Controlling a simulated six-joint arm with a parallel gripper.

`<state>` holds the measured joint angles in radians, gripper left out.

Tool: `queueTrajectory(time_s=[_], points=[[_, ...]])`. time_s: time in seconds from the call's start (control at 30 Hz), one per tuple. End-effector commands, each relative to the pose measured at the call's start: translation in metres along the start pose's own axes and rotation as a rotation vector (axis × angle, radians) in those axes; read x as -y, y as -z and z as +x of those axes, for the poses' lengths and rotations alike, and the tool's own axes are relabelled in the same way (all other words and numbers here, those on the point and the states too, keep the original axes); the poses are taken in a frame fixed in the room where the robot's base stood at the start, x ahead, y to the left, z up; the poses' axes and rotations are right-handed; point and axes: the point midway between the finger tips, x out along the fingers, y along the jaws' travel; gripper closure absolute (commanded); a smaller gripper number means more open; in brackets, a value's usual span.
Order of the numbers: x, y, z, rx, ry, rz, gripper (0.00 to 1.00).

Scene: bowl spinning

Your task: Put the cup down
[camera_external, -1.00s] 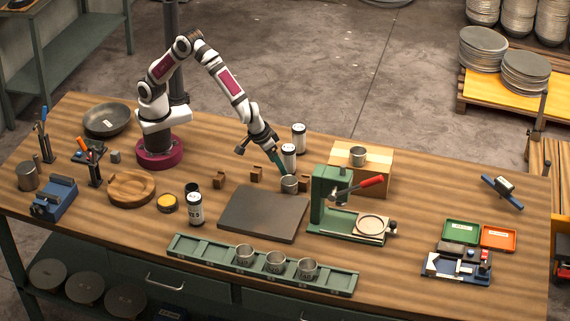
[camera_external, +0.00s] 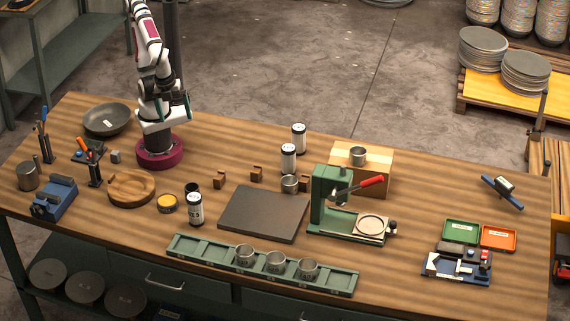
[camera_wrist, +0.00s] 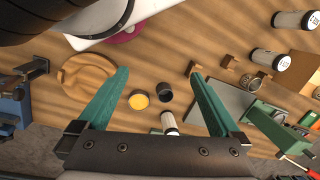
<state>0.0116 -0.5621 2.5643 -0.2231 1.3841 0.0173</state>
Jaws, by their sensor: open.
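A small grey metal cup (camera_external: 289,184) stands on the wooden table behind the dark flat plate, left of the green press. It also shows in the wrist view (camera_wrist: 249,84), on the right side. My gripper (camera_wrist: 160,88) is open and empty in the wrist view, its two green fingers wide apart above the table. In the external view my gripper (camera_external: 186,100) is drawn back close to my base, well away from the cup. Three similar cups (camera_external: 275,262) stand in the green rail at the front, and another cup (camera_external: 357,157) stands on a wooden block.
The dark plate (camera_external: 262,215) lies mid-table. The green press (camera_external: 330,205) stands to its right. White canisters (camera_external: 288,158) stand behind the cup. A wooden dish (camera_external: 131,190) and a yellow-topped tin (camera_external: 167,203) lie to the left.

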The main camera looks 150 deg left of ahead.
Motion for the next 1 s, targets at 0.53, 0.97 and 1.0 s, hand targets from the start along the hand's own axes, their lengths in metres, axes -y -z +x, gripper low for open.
queueTrajectory(time_s=[0.53, 0.97, 1.0], points=[[0.108, 0.043, 0.02, 0.429, 0.221, 0.292, 0.0], [0.219, 0.173, 0.158, 0.899, 0.563, 0.954, 0.0], [0.222, 0.173, 0.162, 0.904, 0.567, 0.964, 0.0]])
